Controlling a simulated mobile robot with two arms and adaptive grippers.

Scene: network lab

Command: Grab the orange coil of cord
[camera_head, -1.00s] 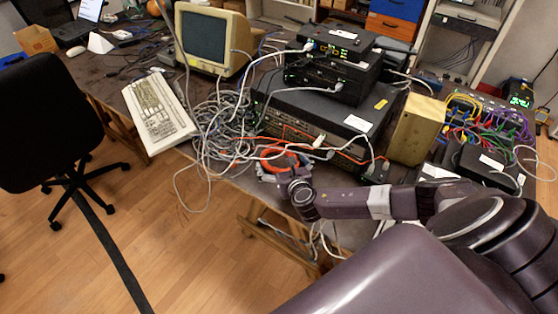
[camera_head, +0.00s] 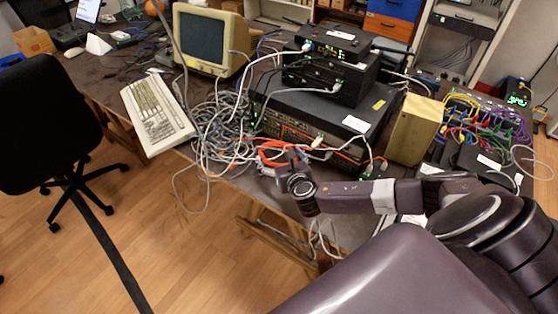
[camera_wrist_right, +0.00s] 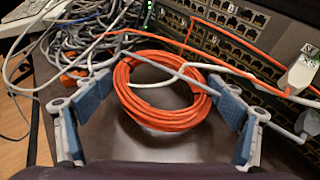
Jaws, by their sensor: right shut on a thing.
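The orange coil of cord (camera_wrist_right: 160,121) is a ring of several turns on the dark desk, in front of the rack switches. In the right wrist view it lies between the blue-padded fingers of my right gripper (camera_wrist_right: 163,96), which is shut on it. In the head view the coil (camera_head: 268,155) is partly hidden by my right gripper (camera_head: 284,164) at the desk's front edge. A grey cable and a white cable cross over the coil. My left gripper is not in view.
A tangle of grey cables (camera_head: 222,130) lies left of the coil. Stacked network devices (camera_head: 325,103) stand behind it, with orange and white cables plugged in. A beige keyboard (camera_head: 157,112) and an old monitor (camera_head: 208,40) are farther left. Open floor lies in front.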

